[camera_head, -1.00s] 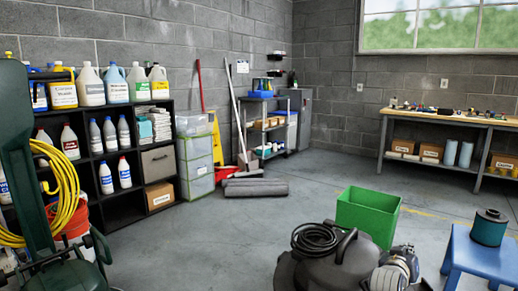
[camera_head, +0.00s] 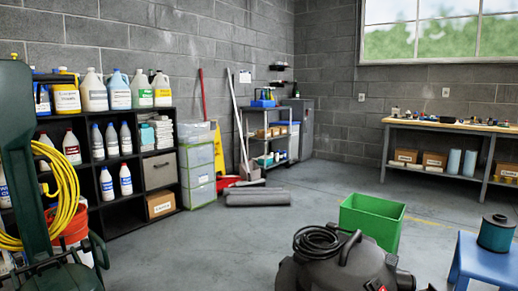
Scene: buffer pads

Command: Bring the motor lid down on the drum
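The dark grey motor lid (camera_head: 365,268) is at the bottom edge of the head view, right of the middle. It has a domed top, a black carrying handle and a coiled black hose (camera_head: 316,241) on it. Its lower part is cut off by the picture edge. I cannot see the drum, so I cannot tell whether the lid is above it or resting on it. Neither of my grippers shows clearly; only a tiny dark bit shows at the bottom edge right of the lid, and I cannot tell what it is.
A green bin (camera_head: 372,222) stands just behind the lid. A blue stool (camera_head: 480,262) with a teal canister (camera_head: 496,233) is at the right. A green machine (camera_head: 28,165) with a yellow hose is at the left edge.

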